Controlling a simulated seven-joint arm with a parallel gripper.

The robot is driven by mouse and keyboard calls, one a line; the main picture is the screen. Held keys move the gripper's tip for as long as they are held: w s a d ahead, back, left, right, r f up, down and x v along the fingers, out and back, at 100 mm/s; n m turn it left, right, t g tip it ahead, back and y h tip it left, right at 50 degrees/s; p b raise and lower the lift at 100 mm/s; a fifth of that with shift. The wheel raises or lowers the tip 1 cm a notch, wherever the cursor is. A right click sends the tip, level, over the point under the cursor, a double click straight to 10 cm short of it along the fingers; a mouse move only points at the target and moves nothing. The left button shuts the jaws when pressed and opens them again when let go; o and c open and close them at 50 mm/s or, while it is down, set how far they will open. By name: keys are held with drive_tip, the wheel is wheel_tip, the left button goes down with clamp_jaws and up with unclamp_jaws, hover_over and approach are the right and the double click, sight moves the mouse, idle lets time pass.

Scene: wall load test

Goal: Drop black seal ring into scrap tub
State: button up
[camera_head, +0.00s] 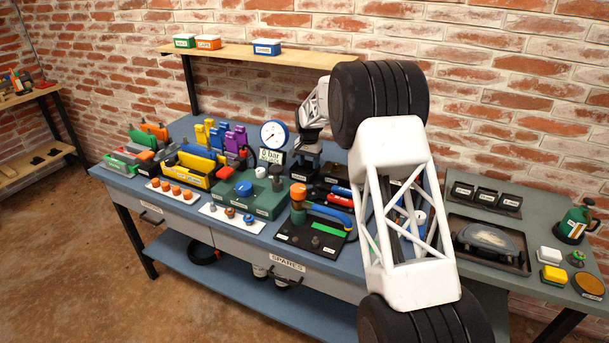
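My arm reaches across the right half of the view. Its far end, with my gripper (307,150), is dark and small above the back middle of the bench, right of the pressure gauge. The fingers are too small and partly hidden to tell open from shut or whether anything is held. I cannot pick out the black seal ring for certain. Small round parts lie on a white mat (220,220) at the bench front. A black round container (204,254) with some red sits on the lower shelf; I cannot tell whether it is the scrap tub.
The blue bench (111,181) is crowded: yellow bin (200,176), green block (262,204), gauge (274,135), orange-topped post (298,195). A side table (472,196) at right holds a dark tray (490,262) and a green can (575,222). A wooden shelf (335,57) hangs behind.

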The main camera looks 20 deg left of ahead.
drive_tip(key=shift+o, duration=0.8)
wheel_tip(320, 180, up, 8)
idle(1.0)
